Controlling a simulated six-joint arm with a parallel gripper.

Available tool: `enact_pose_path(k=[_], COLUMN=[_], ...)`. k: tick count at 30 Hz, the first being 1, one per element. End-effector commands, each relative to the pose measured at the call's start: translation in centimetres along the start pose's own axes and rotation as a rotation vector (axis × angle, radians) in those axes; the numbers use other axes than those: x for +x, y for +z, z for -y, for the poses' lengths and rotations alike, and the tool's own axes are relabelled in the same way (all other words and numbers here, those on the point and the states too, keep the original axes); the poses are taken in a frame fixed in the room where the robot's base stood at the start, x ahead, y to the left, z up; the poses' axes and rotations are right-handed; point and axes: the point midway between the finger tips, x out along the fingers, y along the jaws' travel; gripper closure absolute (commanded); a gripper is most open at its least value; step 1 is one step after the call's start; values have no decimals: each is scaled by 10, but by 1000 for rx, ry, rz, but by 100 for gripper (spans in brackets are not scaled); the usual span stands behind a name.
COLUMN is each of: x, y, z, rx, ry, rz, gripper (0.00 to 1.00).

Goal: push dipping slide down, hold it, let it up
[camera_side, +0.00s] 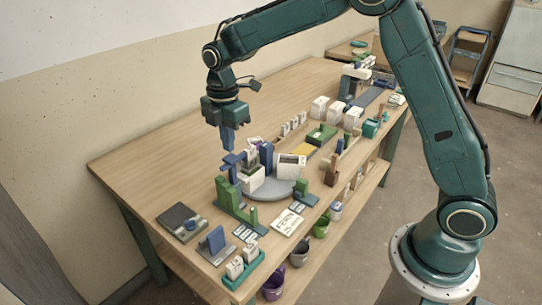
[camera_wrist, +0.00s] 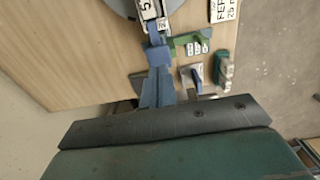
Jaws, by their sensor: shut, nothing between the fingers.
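My gripper (camera_side: 229,150) points straight down, its blue fingers shut together with nothing between them. Just under the fingertips is a blue arm-like piece (camera_side: 232,161) at the top of a green stand (camera_side: 229,193); this looks like the dipping slide. The slide's blue block also shows in the wrist view (camera_wrist: 158,54), right at the tips of my fingers (camera_wrist: 157,78). Whether the fingertips touch it or hover slightly above, I cannot tell. A piece of the green stand (camera_wrist: 187,40) shows beside it in the wrist view.
A round grey turntable (camera_side: 271,190) with white boxes stands right of the slide. A blue plate on a grey base (camera_side: 216,242) and a teal tray (camera_side: 243,272) sit in front. Small buckets (camera_side: 273,284) hang along the near table edge. The table's left part (camera_side: 150,165) is bare.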

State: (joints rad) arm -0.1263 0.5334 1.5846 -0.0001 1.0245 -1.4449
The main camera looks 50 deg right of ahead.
Motion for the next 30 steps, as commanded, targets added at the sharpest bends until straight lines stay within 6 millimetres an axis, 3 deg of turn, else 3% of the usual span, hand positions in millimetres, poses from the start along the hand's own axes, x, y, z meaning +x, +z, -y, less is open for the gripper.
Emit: enact_pose_path(k=[12,30], x=[-26,-27], y=[0,0], z=[0,0], rx=[0,0], ry=[2,1], rz=[0,0], gripper=[100,100])
